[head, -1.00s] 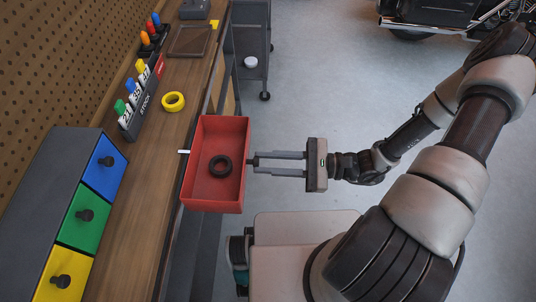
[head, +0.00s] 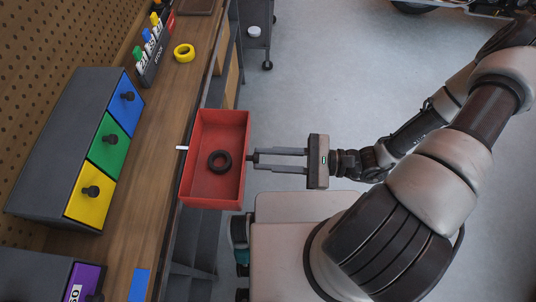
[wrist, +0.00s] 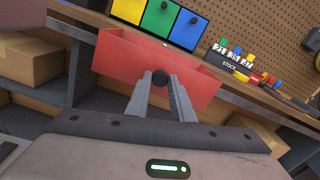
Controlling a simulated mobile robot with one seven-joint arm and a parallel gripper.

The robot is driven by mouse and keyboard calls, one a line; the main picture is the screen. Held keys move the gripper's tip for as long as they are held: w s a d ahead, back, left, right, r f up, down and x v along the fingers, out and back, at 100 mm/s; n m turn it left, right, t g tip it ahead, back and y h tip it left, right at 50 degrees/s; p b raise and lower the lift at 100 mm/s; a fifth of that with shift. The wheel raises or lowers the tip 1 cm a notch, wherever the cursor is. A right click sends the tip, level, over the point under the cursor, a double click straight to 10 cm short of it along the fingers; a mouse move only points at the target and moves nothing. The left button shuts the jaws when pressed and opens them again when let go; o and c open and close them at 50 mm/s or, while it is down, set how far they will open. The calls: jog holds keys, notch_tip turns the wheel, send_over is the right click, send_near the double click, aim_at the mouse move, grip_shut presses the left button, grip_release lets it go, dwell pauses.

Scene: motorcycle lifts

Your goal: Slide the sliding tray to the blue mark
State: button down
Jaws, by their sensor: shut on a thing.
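The sliding tray is a red open box (head: 213,195) at the front edge of the wooden bench, with a black ring (head: 220,161) lying inside it. A white pointer (head: 182,148) sticks out from its left side over the bench. My gripper (head: 254,160) is shut on the tray's black knob on its right side. In the wrist view the knob (wrist: 160,78) sits between the fingertips, against the tray's red front (wrist: 130,65). The blue mark (head: 139,285) is a flat patch on the bench near the bottom of the head view, below the tray's level.
A cabinet (head: 60,140) with blue, green and yellow drawers stands on the bench. A purple-fronted unit (head: 88,282) is at the bottom left. A yellow tape roll (head: 184,53) and a stock rack (head: 150,68) are farther up.

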jog(key=shift+f, duration=0.1)
jog(key=c, duration=1.5)
grip_release()
jog(key=shift+c, duration=0.2)
jog(key=shift+d, duration=0.1)
jog(key=s+d, duration=0.1)
jog(key=d, duration=1.6)
jog(key=shift+s+d, duration=0.15)
jog(key=shift+s, duration=0.05)
